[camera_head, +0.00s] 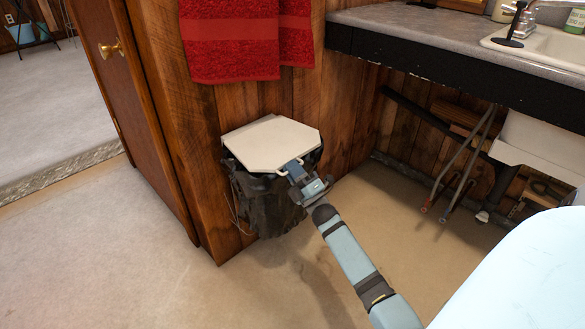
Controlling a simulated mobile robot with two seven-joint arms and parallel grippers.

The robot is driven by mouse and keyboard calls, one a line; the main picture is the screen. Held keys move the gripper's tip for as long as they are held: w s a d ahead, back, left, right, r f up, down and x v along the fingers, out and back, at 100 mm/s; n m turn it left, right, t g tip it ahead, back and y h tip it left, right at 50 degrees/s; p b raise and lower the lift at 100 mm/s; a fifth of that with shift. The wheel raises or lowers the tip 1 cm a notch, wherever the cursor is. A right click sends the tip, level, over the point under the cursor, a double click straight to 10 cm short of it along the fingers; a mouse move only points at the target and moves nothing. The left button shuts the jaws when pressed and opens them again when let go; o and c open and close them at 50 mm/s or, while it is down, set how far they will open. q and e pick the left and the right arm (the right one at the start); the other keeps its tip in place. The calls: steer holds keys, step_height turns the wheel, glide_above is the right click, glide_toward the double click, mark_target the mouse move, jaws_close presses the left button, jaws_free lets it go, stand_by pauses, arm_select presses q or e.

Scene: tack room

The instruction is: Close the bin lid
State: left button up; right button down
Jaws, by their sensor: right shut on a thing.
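The bin (265,205) hangs low against the wooden wall, lined with a dark bag. Its pale, flat lid (270,143) lies about level over the bin's opening; whether it is fully seated I cannot tell. My right gripper (292,168) is at the lid's front right edge, shut on what looks like the lid's small light handle. The gripper hides part of that edge. My left gripper is not in view.
Red towels (230,40) hang above the bin. A brown wooden door (125,90) with a brass knob is at left. The counter (440,42) with a sink is at upper right, with pipes and a folded frame beneath. The floor in front is clear.

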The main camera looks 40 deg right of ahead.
steer(key=shift+a+f, duration=0.1)
steer(key=shift+f, duration=0.3)
steer(key=c, duration=1.5)
jaws_free()
steer(key=shift+c, duration=0.2)
steer(key=shift+s, duration=0.1)
arm_select(q)
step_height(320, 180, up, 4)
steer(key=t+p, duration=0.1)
steer(key=p, duration=0.1)
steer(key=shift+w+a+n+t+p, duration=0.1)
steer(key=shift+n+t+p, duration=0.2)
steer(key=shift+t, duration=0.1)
arm_select(e)
steer(key=v, duration=1.3)
steer(key=shift+s, duration=0.25)
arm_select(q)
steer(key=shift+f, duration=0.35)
arm_select(e)
steer(key=shift+r, duration=0.15)
